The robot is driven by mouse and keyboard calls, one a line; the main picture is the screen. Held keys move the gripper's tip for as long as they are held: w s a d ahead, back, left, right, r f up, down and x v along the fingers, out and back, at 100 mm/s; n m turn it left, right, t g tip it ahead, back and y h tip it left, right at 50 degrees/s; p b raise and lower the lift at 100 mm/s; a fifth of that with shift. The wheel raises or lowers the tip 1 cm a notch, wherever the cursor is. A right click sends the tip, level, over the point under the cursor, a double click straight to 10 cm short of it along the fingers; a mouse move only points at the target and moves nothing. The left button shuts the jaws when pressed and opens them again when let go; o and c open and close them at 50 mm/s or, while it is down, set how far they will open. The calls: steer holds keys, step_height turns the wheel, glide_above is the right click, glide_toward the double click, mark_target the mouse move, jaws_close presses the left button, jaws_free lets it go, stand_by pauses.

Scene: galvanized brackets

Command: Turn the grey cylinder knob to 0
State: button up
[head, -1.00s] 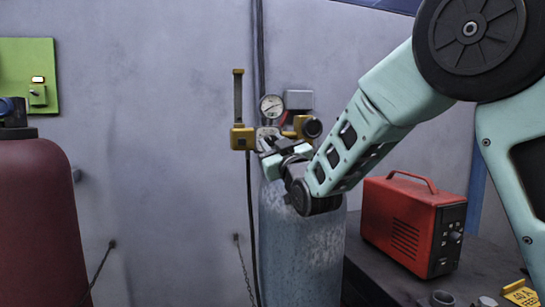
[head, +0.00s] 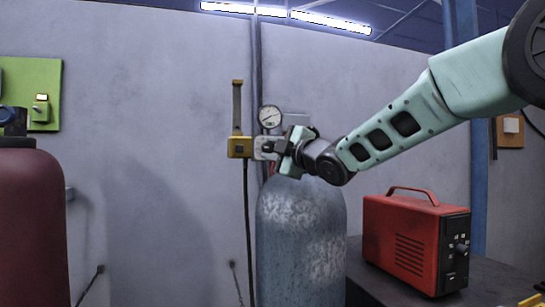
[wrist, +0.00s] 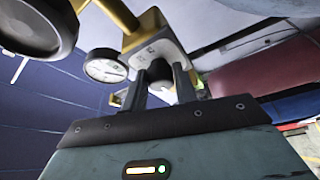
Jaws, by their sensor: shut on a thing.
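The grey cylinder (head: 301,235) stands against the wall in the middle of the head view, with a round gauge (head: 269,117) at its top. The gauge also shows in the wrist view (wrist: 106,66). My gripper (head: 284,150) is at the valve on the cylinder's top. In the wrist view my gripper's two dark fingers (wrist: 160,82) close around a dark knob (wrist: 160,70) below a pale plate with small marks (wrist: 152,48). The marks are too small to read, and the fingers hide part of the knob.
A red machine (head: 415,240) sits on a dark bench (head: 375,278) at the right. A dark red cylinder (head: 32,225) stands at the left. A yellow fitting (head: 239,147) is beside the valve.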

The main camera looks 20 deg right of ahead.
steer(key=shift+r+n+g, duration=0.1)
steer(key=shift+n+g, duration=0.3)
steer(key=shift+n, duration=0.6)
steer(key=o, duration=1)
steer(key=shift+c, duration=0.2)
steer(key=shift+s, duration=0.1)
steer(key=v, duration=1.7)
